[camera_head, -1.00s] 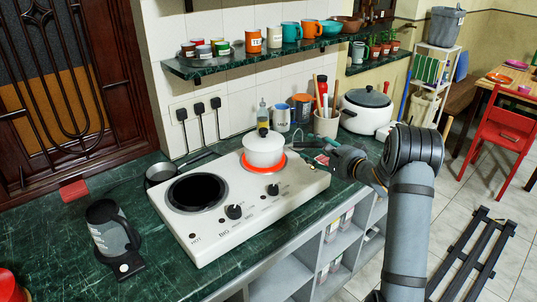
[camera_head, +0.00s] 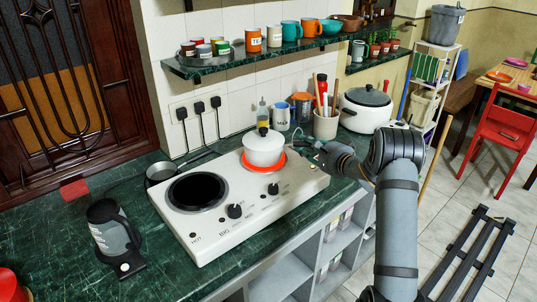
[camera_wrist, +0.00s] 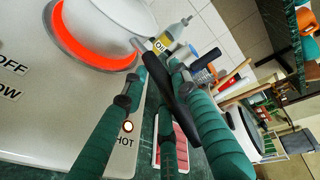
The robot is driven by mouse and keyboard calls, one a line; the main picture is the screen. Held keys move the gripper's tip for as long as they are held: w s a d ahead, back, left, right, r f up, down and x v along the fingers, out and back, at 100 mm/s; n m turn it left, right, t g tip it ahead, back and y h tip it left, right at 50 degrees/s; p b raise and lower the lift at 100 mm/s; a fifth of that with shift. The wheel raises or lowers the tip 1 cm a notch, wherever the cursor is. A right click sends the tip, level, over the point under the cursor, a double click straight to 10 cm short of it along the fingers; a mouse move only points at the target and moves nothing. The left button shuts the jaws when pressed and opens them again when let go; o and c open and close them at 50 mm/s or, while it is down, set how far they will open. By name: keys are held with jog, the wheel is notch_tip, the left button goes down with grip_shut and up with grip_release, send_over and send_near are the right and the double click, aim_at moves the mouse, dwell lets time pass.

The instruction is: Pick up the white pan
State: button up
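The white pan (camera_head: 263,149) is a small white pot with a lid and a dark knob. It sits upright on the right burner of the white hot plate (camera_head: 220,222), above a glowing red-orange ring. In the wrist view the pan (camera_wrist: 110,18) is cut off at the top left, and its black handle (camera_wrist: 181,112) points toward me. My gripper (camera_head: 308,148) is just right of the pan. In the wrist view my gripper's green fingers (camera_wrist: 163,70) are spread on both sides of the handle. I cannot tell whether they touch it.
An oil bottle (camera_head: 262,112), a blue mug (camera_head: 281,117) and a utensil holder (camera_head: 326,125) stand behind. A shelf of cups (camera_head: 250,60) hangs above.

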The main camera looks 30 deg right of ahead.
grip_shut()
dwell(0.4)
jog(key=shift+w+d+r, duration=0.1)
jog(key=shift+r, duration=0.05)
jog(key=shift+r, duration=0.15)
